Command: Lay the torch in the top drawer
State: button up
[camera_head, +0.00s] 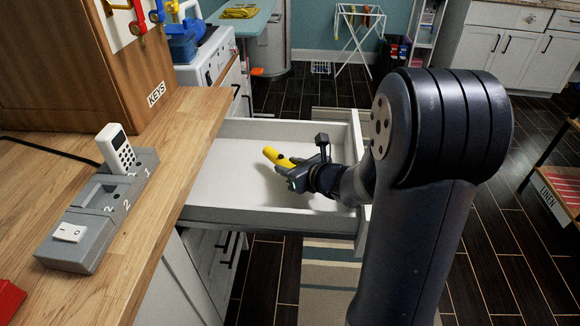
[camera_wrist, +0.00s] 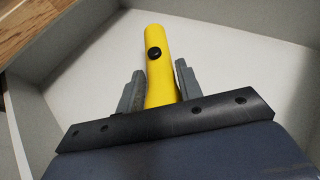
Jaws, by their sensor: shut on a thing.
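The torch (camera_head: 277,157) is yellow with a black button. My gripper (camera_head: 293,172) is shut on it, over or inside the open top drawer (camera_head: 225,213). In the wrist view the torch (camera_wrist: 157,60) stands out lengthwise between the two grey fingers of my gripper (camera_wrist: 160,88), with the drawer's white floor (camera_wrist: 225,60) behind it. Its rear end is hidden by the gripper. I cannot tell whether the torch touches the drawer floor. The drawer is white and looks otherwise empty.
A wooden counter (camera_head: 185,130) lies left of the drawer, bearing a grey charging dock (camera_head: 95,215) with a white handset (camera_head: 117,148) and a wooden key cabinet (camera_head: 60,60). The drawer walls stand around my gripper. A striped rug (camera_head: 325,265) lies below.

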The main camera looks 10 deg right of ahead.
jog(key=shift+f+b, duration=0.4)
jog(key=shift+b, duration=0.05)
jog(key=shift+f+b, duration=0.25)
jog(key=shift+b, duration=0.05)
jog(key=o, duration=1.1)
jog(key=shift+c, duration=0.2)
jog(key=shift+r, duration=0.1)
jog(key=shift+r+p, duration=0.8)
jog(key=shift+p, duration=0.25)
jog(key=v, duration=0.7)
jog(key=shift+s+d+f+p, duration=0.15)
jog(key=shift+s+p, duration=0.05)
jog(key=shift+p, duration=0.1)
